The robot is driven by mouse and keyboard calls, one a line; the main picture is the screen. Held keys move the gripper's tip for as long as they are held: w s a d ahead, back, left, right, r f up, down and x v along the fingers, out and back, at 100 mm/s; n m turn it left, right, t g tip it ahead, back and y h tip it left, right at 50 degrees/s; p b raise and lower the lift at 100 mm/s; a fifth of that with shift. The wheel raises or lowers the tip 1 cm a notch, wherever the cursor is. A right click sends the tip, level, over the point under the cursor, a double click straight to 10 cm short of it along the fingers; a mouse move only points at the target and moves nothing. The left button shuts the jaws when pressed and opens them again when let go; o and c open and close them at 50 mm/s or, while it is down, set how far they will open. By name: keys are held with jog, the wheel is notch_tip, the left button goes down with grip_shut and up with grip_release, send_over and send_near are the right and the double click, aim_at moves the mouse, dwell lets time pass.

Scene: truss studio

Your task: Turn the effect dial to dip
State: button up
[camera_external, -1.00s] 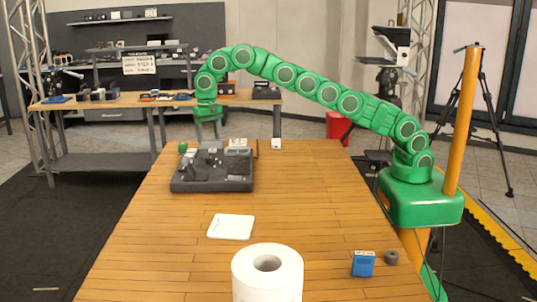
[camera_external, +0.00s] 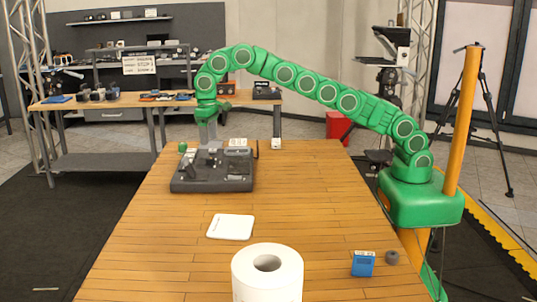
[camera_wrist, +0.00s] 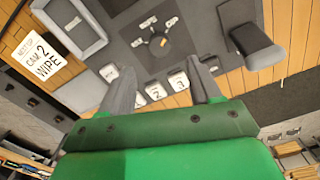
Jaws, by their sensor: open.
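The dark grey switcher console (camera_external: 190,186) stands at the far left of the wooden table. In the wrist view, the effect dial (camera_wrist: 157,42) sits on a dark square panel, with small pale labels around it that are too small to read. I cannot tell which label the dial points to. My gripper (camera_external: 209,146) is over the back part of the console. In the wrist view, its two grey fingers (camera_wrist: 161,80) are spread apart with nothing between them, and the dial lies ahead of the tips.
White keys (camera_wrist: 155,90) sit below the dial panel, close to the fingers. A dark lever block (camera_wrist: 257,46) stands to the right. A card reading "NEXT UP CAM 2 WIPE" (camera_wrist: 42,60) lies at left. A white tablet (camera_external: 231,227), paper roll (camera_external: 267,283) and blue box (camera_external: 362,264) are nearer.

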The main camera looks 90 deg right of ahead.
aim_at(210, 157)
jog(key=shift+f, duration=3.85)
jog(key=shift+c, duration=0.4)
